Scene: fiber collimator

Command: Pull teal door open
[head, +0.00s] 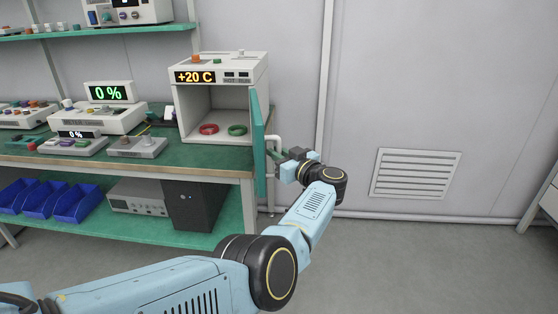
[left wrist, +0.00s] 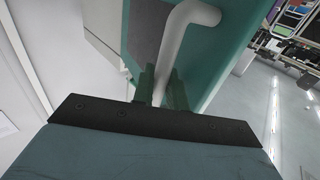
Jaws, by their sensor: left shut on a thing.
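The teal door (head: 258,145) stands swung open at the right front edge of a white chamber (head: 219,72) on the bench. The chamber's display reads +20 C, and a red ring and a green ring lie inside it. The door's white bent handle (head: 277,142) is on its outer side. My left gripper (head: 275,155) is at the handle. In the left wrist view, the gripper's green fingers (left wrist: 162,90) are shut around the lower part of the handle (left wrist: 178,45), beside the teal door (left wrist: 222,45). My right gripper is not in view.
The bench (head: 75,165) holds meters and control boxes left of the chamber. Blue bins (head: 78,203), a grey instrument (head: 138,196) and a black box (head: 192,205) sit on the lower shelf. A wall vent (head: 415,174) is at right; the floor there is clear.

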